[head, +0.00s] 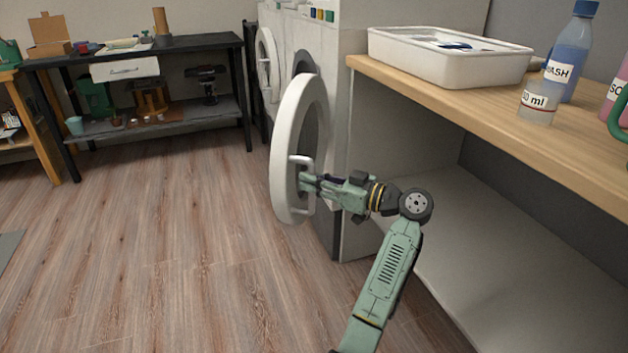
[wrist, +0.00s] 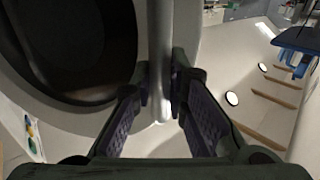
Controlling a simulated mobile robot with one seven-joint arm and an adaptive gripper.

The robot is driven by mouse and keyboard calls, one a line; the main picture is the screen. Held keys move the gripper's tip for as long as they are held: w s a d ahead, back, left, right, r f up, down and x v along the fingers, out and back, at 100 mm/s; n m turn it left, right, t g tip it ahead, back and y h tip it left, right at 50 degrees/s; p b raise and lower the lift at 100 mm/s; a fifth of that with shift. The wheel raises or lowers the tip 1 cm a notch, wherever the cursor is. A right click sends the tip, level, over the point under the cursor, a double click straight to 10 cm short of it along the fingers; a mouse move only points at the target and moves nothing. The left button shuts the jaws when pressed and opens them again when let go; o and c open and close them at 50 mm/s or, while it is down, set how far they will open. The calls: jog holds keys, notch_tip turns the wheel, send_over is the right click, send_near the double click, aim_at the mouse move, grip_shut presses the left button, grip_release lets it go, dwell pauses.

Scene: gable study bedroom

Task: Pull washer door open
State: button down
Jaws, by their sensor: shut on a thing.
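The washer (head: 350,190) stands left of the wooden counter. Its round white door (head: 284,140) is swung out from the washer's front, with the dark drum opening (head: 304,62) showing behind it. A light handle (head: 306,180) sits on the door's rim. My gripper (head: 308,184) is at the handle, coming from the right. In the wrist view my gripper (wrist: 162,90) has its two fingers shut on the upright handle bar (wrist: 160,45), one on each side. The door's white rim and dark round centre (wrist: 75,40) fill the left of that view.
A second white machine with a round door (head: 266,62) stands beyond the washer. The counter (head: 470,100) at right bears a white tray (head: 430,68), a blue bottle (head: 572,50) and a cup (head: 537,106). A black workbench (head: 190,42) is at the back.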

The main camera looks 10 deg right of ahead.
jog(key=c, duration=1.6)
grip_release()
jog(key=shift+w+d, duration=0.1)
jog(key=shift+w, duration=0.05)
jog(key=shift+o, duration=0.2)
jog(key=v, duration=1.2)
